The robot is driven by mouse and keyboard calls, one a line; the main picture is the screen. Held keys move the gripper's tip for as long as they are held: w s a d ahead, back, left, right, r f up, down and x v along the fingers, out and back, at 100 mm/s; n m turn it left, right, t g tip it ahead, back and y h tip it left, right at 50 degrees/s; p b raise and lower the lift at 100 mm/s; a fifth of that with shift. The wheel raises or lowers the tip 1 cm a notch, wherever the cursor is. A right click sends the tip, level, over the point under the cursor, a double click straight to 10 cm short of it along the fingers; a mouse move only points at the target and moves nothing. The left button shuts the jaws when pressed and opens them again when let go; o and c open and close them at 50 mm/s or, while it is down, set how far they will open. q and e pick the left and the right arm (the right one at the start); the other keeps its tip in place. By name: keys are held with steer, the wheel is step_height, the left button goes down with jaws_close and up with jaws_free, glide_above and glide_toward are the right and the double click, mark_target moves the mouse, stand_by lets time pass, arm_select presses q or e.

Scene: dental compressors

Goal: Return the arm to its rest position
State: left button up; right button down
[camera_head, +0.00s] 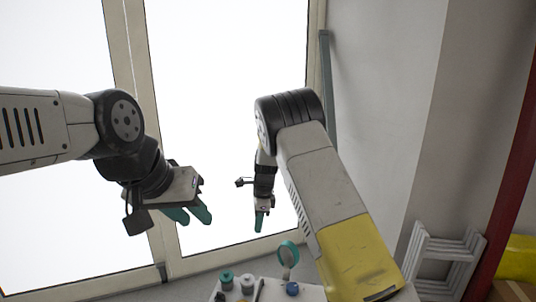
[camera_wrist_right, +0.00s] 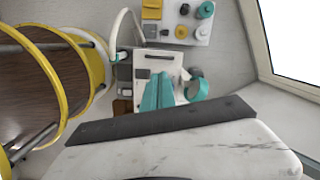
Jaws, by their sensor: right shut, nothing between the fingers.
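My left gripper (camera_head: 194,214), with teal fingers, hangs in front of the bright window, its fingertips slightly apart and nothing between them. My right gripper (camera_head: 259,222) hangs further right and farther away, fingers pointing down, above and to the left of the white-topped table. In the right wrist view its teal fingers (camera_wrist_right: 158,92) are together with nothing between them. My right arm bends at a black joint and has a yellow section.
The table (camera_head: 312,292) below carries a teal ring (camera_head: 288,254), small teal-topped containers (camera_head: 227,281) and a blue item (camera_head: 292,289). A white rack (camera_head: 440,258) stands at right. The right wrist view shows a large yellow-rimmed cylinder (camera_wrist_right: 98,72) at left.

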steer(key=s+d+r+n+t+y, duration=0.1)
steer(key=s+d+r+n, duration=0.45)
steer(key=r, duration=0.65)
steer(key=s+d+r+n+t+y, duration=0.1)
steer(key=s+d+r+n, duration=0.2)
steer(key=s+d+r, duration=0.5)
steer(key=s+d+r+n+t, duration=0.2)
steer(key=s+r+n, duration=0.1)
steer(key=s, duration=0.6)
steer(key=s+d+r+n+t+h, duration=0.1)
steer(key=s+r+n, duration=0.3)
steer(key=s, duration=0.6)
steer(key=shift+s+d+n+t, duration=0.2)
steer(key=shift+d+n+t, duration=0.2)
steer(key=shift+d+n, duration=0.4)
steer(key=shift+a, duration=0.15)
